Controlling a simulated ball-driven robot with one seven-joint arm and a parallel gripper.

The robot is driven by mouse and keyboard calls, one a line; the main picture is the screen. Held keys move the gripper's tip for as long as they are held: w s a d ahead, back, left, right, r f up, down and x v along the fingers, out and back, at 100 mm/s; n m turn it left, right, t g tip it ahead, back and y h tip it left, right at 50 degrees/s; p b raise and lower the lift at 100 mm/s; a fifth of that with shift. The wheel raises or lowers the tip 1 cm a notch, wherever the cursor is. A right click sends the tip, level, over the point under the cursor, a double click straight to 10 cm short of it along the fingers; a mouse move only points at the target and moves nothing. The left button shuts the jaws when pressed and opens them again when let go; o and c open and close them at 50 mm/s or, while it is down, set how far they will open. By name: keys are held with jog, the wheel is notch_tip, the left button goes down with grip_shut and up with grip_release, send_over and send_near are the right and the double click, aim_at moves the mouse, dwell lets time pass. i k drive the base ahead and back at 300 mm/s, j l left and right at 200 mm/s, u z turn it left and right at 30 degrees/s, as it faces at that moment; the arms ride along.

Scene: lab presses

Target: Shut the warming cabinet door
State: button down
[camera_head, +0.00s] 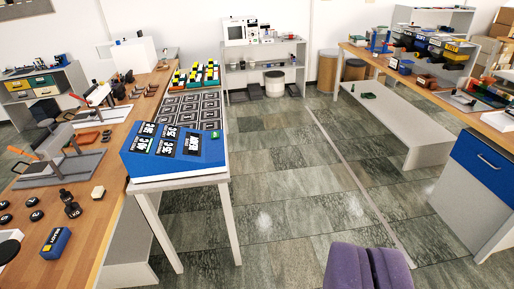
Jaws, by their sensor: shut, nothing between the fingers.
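My gripper (362,250) shows as two purple fingers at the bottom edge, right of centre, over bare floor. The fingers are together with nothing between them, and they touch nothing. A small white box-shaped appliance (234,31) with a framed front stands on the far shelf unit at the back wall. It may be the warming cabinet, but it is too small to be sure. I cannot tell how its door stands. No other cabinet with a clearly open door shows.
A long wooden bench (80,235) with presses runs along the left. A white-legged table with a blue sloped card holder (180,167) stands beside it. A low white bench (385,118) and a blue-drawer workbench (480,165) are at right. The tiled floor (290,190) between is clear.

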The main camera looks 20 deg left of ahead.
aim_at(94, 49)
jog(key=i+u, duration=0.3)
jog(key=i, duration=0.65)
jog(key=i+l+z, duration=0.1)
jog(key=i+z, duration=0.3)
jog(key=i, duration=0.3)
jog(key=i+j+z, duration=0.15)
jog(key=i+z, duration=0.25)
jog(key=i, duration=0.3)
jog(key=i+u, duration=0.25)
jog(key=i, duration=0.35)
jog(key=i+l+u, duration=0.1)
jog(key=i+u, duration=0.15)
jog(key=i, duration=0.3)
jog(key=i+l+u, duration=0.25)
jog(key=i, duration=0.3)
jog(key=i+u, duration=0.45)
jog(key=i, duration=4.5)
jog(key=i+u, duration=0.25)
jog(key=i, duration=0.45)
jog(key=i+l+u, duration=0.25)
jog(key=i, duration=0.45)
jog(key=i+j+u, duration=0.15)
jog(key=i+u, duration=1.4)
jog(key=i+l+u, duration=0.2)
jog(key=i+u, duration=0.15)
jog(key=i+l+u, duration=0.35)
jog(key=i, duration=0.15)
